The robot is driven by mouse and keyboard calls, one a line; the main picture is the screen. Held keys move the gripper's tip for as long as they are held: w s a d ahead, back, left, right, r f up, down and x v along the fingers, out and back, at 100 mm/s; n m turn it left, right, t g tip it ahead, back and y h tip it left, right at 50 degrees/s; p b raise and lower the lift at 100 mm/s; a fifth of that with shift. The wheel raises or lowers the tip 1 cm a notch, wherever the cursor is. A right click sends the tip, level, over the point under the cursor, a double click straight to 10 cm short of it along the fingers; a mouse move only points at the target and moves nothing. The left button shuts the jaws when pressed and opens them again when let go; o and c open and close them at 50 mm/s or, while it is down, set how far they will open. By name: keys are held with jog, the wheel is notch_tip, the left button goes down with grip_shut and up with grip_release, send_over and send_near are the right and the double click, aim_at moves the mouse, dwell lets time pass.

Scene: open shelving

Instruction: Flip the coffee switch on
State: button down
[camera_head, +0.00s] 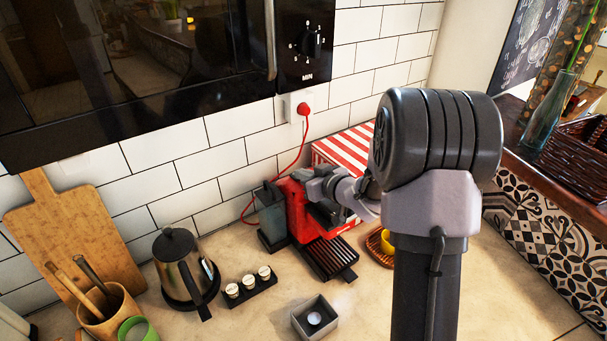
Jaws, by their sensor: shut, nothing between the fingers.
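The red coffee machine (299,219) stands on the counter against the tiled wall, with a dark drip tray (328,258) at its front and a grey tank at its left. My gripper (322,188) is at the top of the machine, overlapping it in the picture. It is shut with nothing held. I cannot tell whether it touches the machine. The coffee switch is not visible; my gripper and arm cover the machine's upper right side.
A steel kettle (183,267), a small rack of capsules (248,287) and a small grey box (315,318) stand nearby. A red-striped box (345,150) is behind my arm. A yellow cup (387,241) is right of the machine. A black microwave (130,70) hangs above.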

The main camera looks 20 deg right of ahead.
jog(key=shift+s+f+b, duration=0.1)
jog(key=shift+f+b, duration=0.3)
jog(key=shift+f, duration=0.15)
jog(key=shift+r, duration=0.25)
jog(key=shift+r+p, duration=0.1)
jog(key=shift+p, duration=0.25)
jog(key=shift+r+p, duration=0.55)
jog(key=shift+r, duration=0.2)
